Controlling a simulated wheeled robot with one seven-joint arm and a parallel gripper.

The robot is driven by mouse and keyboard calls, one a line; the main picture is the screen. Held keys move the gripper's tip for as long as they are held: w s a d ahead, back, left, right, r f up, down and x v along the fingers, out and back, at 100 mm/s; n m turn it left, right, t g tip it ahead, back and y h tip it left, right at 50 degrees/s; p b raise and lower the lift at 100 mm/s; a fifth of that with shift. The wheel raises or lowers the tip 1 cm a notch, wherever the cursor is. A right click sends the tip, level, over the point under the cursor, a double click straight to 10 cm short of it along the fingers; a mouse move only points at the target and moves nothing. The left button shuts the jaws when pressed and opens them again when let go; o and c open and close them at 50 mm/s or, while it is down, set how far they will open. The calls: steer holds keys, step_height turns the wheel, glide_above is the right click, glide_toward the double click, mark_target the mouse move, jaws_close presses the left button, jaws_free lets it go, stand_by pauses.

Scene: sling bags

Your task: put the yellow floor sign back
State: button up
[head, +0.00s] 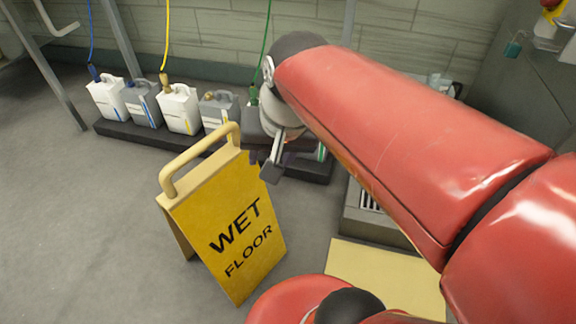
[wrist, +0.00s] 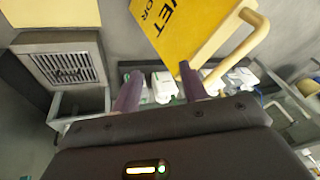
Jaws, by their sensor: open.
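The yellow floor sign (head: 228,221) stands upright as an A-frame on the grey floor, with "WET FLOOR" in black and a looped handle (head: 200,156) on top. My gripper (head: 276,165) is beside the sign's top right, near the handle. In the wrist view, my gripper (wrist: 158,85) is open with nothing between its purple fingers. There the sign (wrist: 180,27) is beyond the fingers at the top, and its handle (wrist: 245,35) is to the right of them. I cannot tell from the head view how far apart gripper and handle are.
Several jugs (head: 178,108) with hoses stand on a dark low platform (head: 150,137) along the back wall. A pale yellow rectangle (head: 385,277) lies on the floor at lower right, in front of a grated drain box (wrist: 68,66). The floor left of the sign is clear.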

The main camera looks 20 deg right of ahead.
steer(key=s+d+f+n+t+h, duration=0.1)
steer(key=s+d+f+n, duration=0.1)
steer(key=s, duration=0.3)
steer(key=shift+s+d+f+n+t, duration=0.15)
steer(key=shift+d+f+n+t, duration=0.1)
steer(key=shift+f+n+t, duration=0.4)
steer(key=shift+r+g, duration=0.1)
steer(key=shift+g, duration=0.15)
step_height(320, 180, up, 7)
steer(key=p, duration=0.7)
steer(key=shift+r, duration=0.15)
